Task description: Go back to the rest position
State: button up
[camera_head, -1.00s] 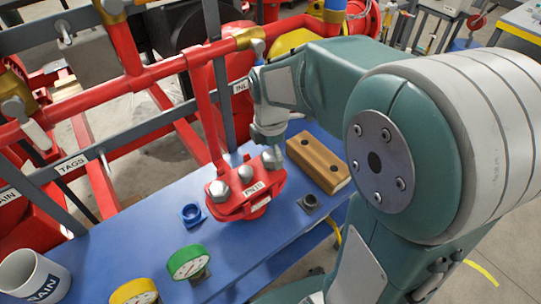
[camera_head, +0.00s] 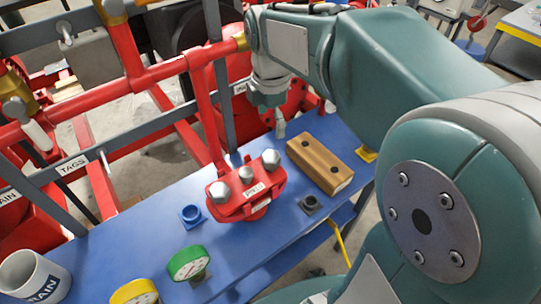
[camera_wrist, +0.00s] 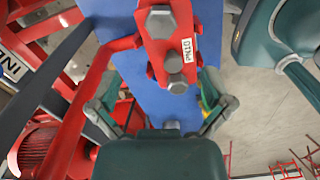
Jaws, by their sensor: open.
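My gripper (camera_head: 279,120) hangs in the air above the back edge of the blue bench, apart from the red fitting. In the wrist view, my gripper (camera_wrist: 162,112) has its two fingers spread wide with nothing between them. The red bolted fitting (camera_head: 240,204) sits on the blue bench (camera_head: 150,236), with several grey hex bolts and a white label. It also shows at the top of the wrist view (camera_wrist: 155,48).
A blue socket (camera_head: 191,215), a dark square socket (camera_head: 311,203), a green gauge (camera_head: 187,262), a yellow gauge (camera_head: 134,292) and a white mug (camera_head: 35,277) are on the bench. Red pipes (camera_head: 165,66) run behind.

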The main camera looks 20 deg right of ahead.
dwell(0.4)
jog(key=s+m+t, duration=0.5)
jog(key=s+m, duration=0.9)
jog(key=m, duration=0.5)
jog(key=shift+a+f+t, duration=0.15)
jog(key=shift+f+t, duration=0.05)
jog(key=shift+t, duration=0.1)
jog(key=shift+s, duration=0.1)
